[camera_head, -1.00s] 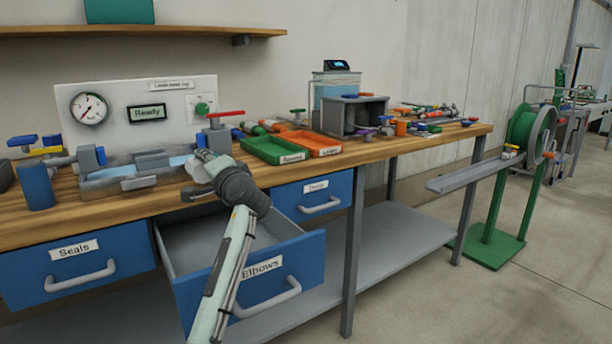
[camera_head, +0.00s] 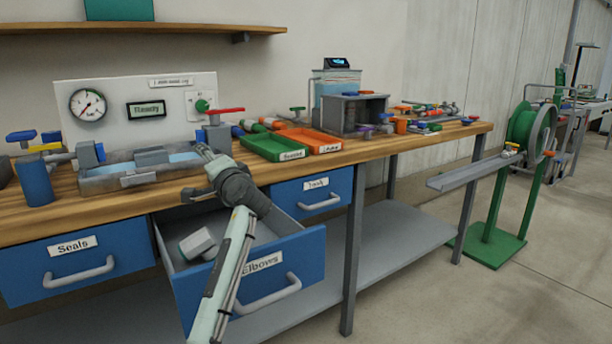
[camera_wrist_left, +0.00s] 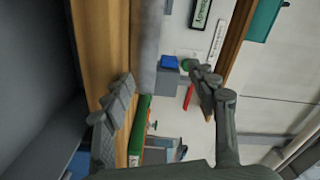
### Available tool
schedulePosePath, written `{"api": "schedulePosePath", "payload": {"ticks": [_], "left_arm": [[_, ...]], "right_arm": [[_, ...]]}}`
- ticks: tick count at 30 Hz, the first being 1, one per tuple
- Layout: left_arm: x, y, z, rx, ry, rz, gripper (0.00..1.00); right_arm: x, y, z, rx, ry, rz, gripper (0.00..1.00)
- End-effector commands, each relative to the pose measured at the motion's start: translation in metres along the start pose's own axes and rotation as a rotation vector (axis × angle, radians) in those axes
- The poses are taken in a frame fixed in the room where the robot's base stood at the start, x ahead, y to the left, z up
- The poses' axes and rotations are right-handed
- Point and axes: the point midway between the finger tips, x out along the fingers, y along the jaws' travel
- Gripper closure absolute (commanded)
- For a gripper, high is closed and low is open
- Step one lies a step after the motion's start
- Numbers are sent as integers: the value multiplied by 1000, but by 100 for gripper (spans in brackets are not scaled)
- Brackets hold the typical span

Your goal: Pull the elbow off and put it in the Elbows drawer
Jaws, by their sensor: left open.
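The Elbows drawer (camera_head: 301,251) is pulled open below the bench, with its label on the blue front. A grey fitting, which looks like the elbow (camera_head: 198,243), lies inside it towards the left, apart from my gripper. My left gripper (camera_head: 195,172) is above the drawer's back part, by the bench's front edge, with its fingers spread and nothing between them. In the left wrist view the two dark fingers (camera_wrist_left: 160,88) stand wide apart. My forearm hides part of the drawer and its front. My right gripper is not in view.
The test rig with its shallow trough (camera_head: 105,182) stands on the bench behind my gripper. A green tray (camera_head: 273,148) and an orange tray (camera_head: 310,141) are to its right. The Seals drawer (camera_head: 75,265) is shut at the left.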

Motion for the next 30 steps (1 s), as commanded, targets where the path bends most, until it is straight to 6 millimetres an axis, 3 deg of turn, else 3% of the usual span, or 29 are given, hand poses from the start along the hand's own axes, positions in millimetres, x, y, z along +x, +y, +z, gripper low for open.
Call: {"api": "schedulePosePath", "payload": {"ticks": [5, 8, 21, 30], "left_arm": [[-5, 0, 0, 0, 1, 0, 42], [-18, 1, -1, 0, 2, 1, 42], [-104, 1, 0, -1, 0, 2, 42], [-121, 0, 0, 0, -1, 0, 42]], "right_arm": [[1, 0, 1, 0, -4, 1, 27], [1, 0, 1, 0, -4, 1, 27], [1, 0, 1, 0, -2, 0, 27], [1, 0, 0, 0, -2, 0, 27]]}}
